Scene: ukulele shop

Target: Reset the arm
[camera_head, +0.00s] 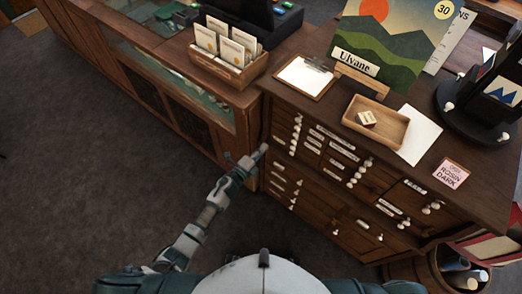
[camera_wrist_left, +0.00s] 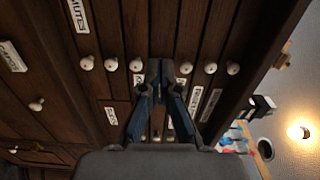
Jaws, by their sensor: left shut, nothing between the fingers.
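My left arm reaches forward from the lower left in the head view. Its gripper (camera_head: 258,152) is at the left front corner of the dark wooden drawer cabinet (camera_head: 345,235). In the left wrist view the two fingers of the gripper (camera_wrist_left: 160,78) are shut with nothing between them. They are in front of the drawer fronts, near a row of white round knobs (camera_wrist_left: 210,68). I cannot tell whether they touch the wood. My right gripper is out of view.
On the cabinet top are a clipboard (camera_head: 304,77), a wooden tray (camera_head: 393,132) with a small block, a pink card (camera_head: 451,173) and a landscape sign (camera_head: 398,45). A glass-sided counter (camera_head: 185,92) adjoins at left. A wooden barrel (camera_head: 428,273) stands right. Carpet (camera_head: 90,190) at left is clear.

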